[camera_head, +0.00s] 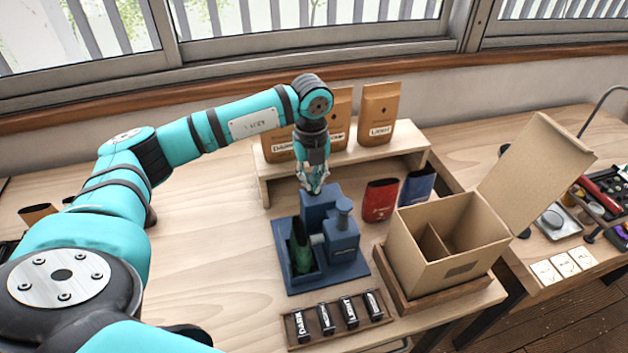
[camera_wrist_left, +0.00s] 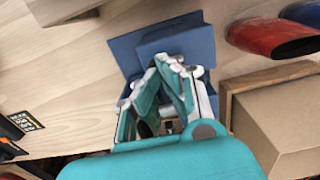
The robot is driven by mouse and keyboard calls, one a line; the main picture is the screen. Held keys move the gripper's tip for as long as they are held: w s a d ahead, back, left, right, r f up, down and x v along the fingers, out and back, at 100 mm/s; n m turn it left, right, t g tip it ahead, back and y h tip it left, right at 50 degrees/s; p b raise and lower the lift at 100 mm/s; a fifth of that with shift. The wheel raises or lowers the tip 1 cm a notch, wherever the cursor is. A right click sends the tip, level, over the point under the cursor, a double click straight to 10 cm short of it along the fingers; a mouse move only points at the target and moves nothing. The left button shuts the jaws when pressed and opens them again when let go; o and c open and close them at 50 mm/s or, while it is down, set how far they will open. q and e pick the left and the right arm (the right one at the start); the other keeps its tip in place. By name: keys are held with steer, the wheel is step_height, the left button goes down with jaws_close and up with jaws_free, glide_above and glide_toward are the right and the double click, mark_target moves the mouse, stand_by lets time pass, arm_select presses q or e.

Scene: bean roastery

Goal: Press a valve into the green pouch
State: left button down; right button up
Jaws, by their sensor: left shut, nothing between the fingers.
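The green pouch (camera_head: 301,247) stands upright in the left part of a blue press fixture (camera_head: 343,236) on the table. My left gripper (camera_head: 314,186) is shut and empty, pointing down just above the top of the fixture's tall back block (camera_head: 318,207). I cannot tell whether the fingertips touch it. In the left wrist view the closed fingers (camera_wrist_left: 172,95) cover most of the blue fixture (camera_wrist_left: 190,45), and the green pouch cannot be made out there. No loose valve can be made out. My right gripper is not in view.
Red (camera_head: 381,200) and dark blue (camera_head: 416,187) pouches stand right of the fixture. An open cardboard box (camera_head: 445,250) is at the right. A tray of labelled stamps (camera_head: 337,317) lies in front. A shelf (camera_head: 265,170) with brown bags (camera_head: 377,115) stands behind.

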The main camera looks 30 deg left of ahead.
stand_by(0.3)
arm_select(q)
steer(key=shift+r+p, duration=2)
steer(key=shift+r, duration=1)
steer(key=shift+f, duration=0.1)
